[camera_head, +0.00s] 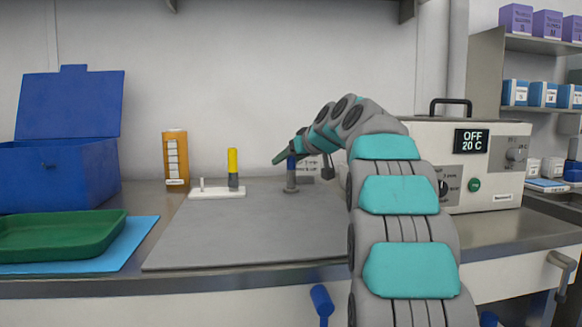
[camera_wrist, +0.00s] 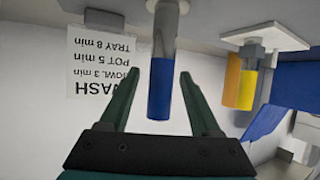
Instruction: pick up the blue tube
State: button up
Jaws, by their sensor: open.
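The blue tube (camera_head: 291,163) stands upright at the back of the grey mat, its lower part grey. My gripper (camera_head: 281,158) is at the height of its blue top in the head view. The wrist view is upside down and shows the blue tube (camera_wrist: 161,90) between the two green fingers of my gripper (camera_wrist: 158,76). The fingers are apart, with a gap visible on each side of the tube. The arm and gripper hide part of the area around the tube in the head view.
A yellow-topped tube (camera_head: 233,162) stands at a white holder (camera_head: 217,193) to the left. An orange box (camera_head: 175,158), blue bin (camera_head: 60,176) and green tray (camera_head: 60,235) are further left. A heater unit (camera_head: 490,190) stands right. The front of the mat (camera_head: 250,240) is clear.

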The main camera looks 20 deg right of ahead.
jog(key=shift+x, duration=0.95)
grip_shut()
